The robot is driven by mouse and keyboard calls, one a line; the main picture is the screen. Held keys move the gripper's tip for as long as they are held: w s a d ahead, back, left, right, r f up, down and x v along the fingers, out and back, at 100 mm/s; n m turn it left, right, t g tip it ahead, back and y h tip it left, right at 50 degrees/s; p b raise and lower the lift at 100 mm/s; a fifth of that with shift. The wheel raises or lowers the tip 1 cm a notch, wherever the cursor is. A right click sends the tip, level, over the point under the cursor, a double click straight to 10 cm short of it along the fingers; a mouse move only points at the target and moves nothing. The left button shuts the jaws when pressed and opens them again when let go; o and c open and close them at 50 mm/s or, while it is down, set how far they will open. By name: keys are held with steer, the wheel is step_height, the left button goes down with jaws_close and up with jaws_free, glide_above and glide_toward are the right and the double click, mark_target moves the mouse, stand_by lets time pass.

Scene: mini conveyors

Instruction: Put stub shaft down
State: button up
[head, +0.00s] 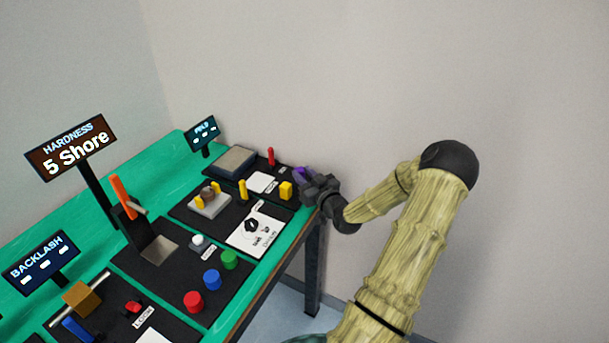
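My gripper (312,182) is at the right end of the green bench, over or just past the edge of a black mat. A small dark purple piece (300,172) shows at its fingertips; I take it to be the stub shaft. The fingers appear closed around it, but they are small and dark here and hide part of it. I cannot tell whether the piece touches the mat. No other thing in view is clearly a stub shaft.
Near the gripper are a yellow block (286,190), a red peg (271,157), a white pad (262,183) and a grey tray (234,160). Red, blue and green buttons (212,279) line the front. The hardness display (71,147) reads 5 Shore. A wall stands behind.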

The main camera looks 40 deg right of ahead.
steer(key=o, duration=0.3)
steer(key=shift+o, duration=0.2)
steer(key=s+a+b, duration=0.1)
steer(key=s+a, duration=0.1)
steer(key=s, duration=1.5)
steer(key=shift+a+f, duration=0.2)
steer(key=shift+a, duration=0.15)
steer(key=shift+s, duration=0.1)
